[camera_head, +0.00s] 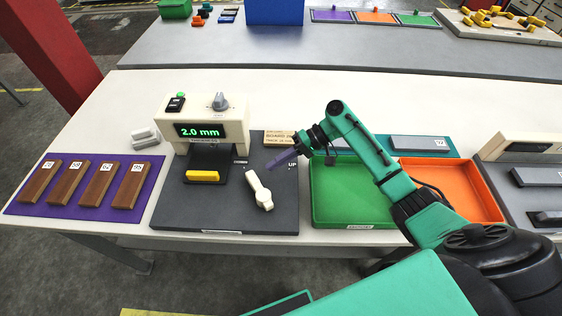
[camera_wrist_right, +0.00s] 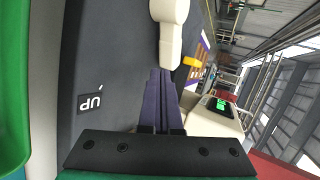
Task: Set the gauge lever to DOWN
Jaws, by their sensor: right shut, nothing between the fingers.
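The gauge (camera_head: 207,125) is a cream box reading 2.0 mm on a dark grey base plate (camera_head: 225,215). Its white lever (camera_head: 259,190) sits on the plate right of the yellow block, and its far end slants toward the small left-hand label (camera_head: 240,162), too small to read surely. The UP label (camera_head: 292,164) lies to the right, away from that end. My right gripper (camera_head: 273,168) is shut and empty, its purple fingers just right of the lever's far end. In the wrist view the lever (camera_wrist_right: 168,30) lies just beyond the fingertips (camera_wrist_right: 160,72); contact is unclear. My left gripper is out of view.
A yellow block (camera_head: 203,176) sits in front of the gauge. Several numbered wooden boards (camera_head: 85,182) lie on a purple mat at left. A green tray (camera_head: 345,200) and an orange tray (camera_head: 462,185) stand at right, partly behind my right arm.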

